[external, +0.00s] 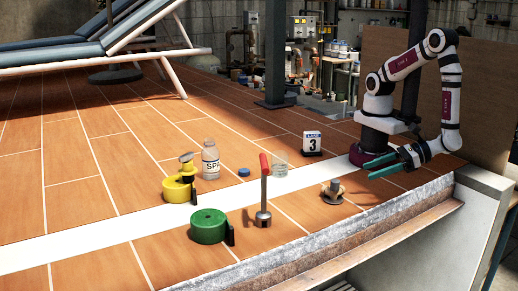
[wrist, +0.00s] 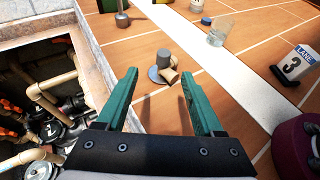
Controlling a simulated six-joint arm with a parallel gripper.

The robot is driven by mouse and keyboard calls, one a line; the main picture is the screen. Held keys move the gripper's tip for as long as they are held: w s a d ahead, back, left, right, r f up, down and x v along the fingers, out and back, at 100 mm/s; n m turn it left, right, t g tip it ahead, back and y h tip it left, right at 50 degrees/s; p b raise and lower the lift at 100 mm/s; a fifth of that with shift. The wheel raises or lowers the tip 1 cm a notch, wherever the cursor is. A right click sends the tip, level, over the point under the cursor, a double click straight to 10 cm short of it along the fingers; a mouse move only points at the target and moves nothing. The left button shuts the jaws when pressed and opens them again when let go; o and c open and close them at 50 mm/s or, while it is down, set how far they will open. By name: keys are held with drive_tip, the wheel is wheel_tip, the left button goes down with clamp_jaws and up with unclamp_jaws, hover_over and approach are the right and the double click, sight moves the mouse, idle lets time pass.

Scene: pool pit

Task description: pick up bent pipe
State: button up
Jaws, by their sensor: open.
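A short fitting that looks like the bent pipe (external: 333,190), grey and tan with a round flange, sits on the tiled deck near the pit edge. In the wrist view the bent pipe (wrist: 163,56) shows a grey upright end and a tan piece low on its right. My gripper (external: 368,170) has green fingers, spread and empty, above the deck to the right of the pipe in the external view. In the wrist view my gripper (wrist: 159,72) frames the pipe between its fingertips, with the pipe beyond them and apart.
A red-handled tool (external: 264,190), a green roll (external: 208,227), a yellow roll (external: 177,188), a white bottle (external: 210,160), a clear glass (external: 280,169) and a lane sign (external: 312,143) stand around. The open pit (wrist: 40,95) with pipes lies left in the wrist view.

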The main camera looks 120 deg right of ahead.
sight(324, 198)
drive_tip(key=x, duration=1.5)
drive_tip(key=shift+s+d+f, duration=0.25)
drive_tip(key=shift+d, duration=0.05)
clamp_jaws()
